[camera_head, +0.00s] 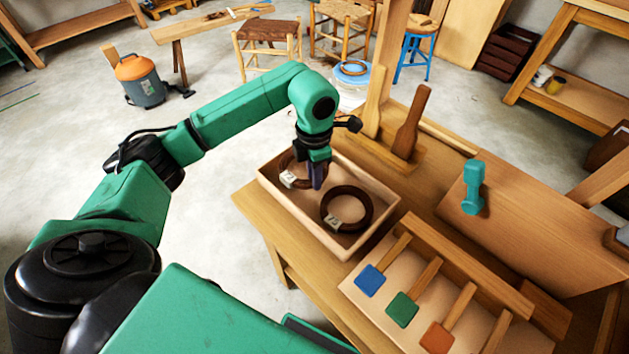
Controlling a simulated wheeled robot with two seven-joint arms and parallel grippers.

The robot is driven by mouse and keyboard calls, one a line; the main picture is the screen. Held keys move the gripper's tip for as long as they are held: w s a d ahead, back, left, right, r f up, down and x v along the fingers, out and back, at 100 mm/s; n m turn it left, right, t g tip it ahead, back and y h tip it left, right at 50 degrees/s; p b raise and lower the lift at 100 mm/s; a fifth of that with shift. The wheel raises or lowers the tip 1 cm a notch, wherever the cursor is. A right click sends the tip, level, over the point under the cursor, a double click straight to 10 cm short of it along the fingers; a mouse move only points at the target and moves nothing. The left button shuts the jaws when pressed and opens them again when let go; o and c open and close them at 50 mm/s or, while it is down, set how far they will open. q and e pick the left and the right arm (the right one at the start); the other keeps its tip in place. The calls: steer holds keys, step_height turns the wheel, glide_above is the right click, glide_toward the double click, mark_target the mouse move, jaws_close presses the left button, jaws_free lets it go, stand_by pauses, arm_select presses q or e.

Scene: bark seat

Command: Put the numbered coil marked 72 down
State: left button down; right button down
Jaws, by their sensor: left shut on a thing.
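A shallow wooden tray (283,206) stands on the workbench with two dark brown coils, each with a white tag. One coil (291,163) is at the tray's far left end, partly hidden behind my left gripper (317,184). My left gripper points down into the tray and is shut on this coil at its right side. I cannot tell whether the coil touches the tray floor. The other coil (366,207) lies flat in the tray's near right part, apart from the gripper. My right gripper is not in view.
A rack (480,280) with blue, green and orange-red ended tools is right of the tray. Two upright wooden paddles (411,121) stand behind the tray, near a post. A teal tool (474,187) is on the sloping board (530,225). Open floor lies left of the bench.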

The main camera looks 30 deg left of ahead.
arm_select(q)
step_height(320, 180, down, 3)
steer(key=shift+w+r, duration=0.1)
steer(key=shift+r, duration=0.05)
steer(key=c, duration=1)
jaws_free()
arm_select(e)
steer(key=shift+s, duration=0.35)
arm_select(q)
steer(key=shift+r, duration=0.55)
step_height(320, 180, up, 11)
steer(key=shift+b, duration=0.4)
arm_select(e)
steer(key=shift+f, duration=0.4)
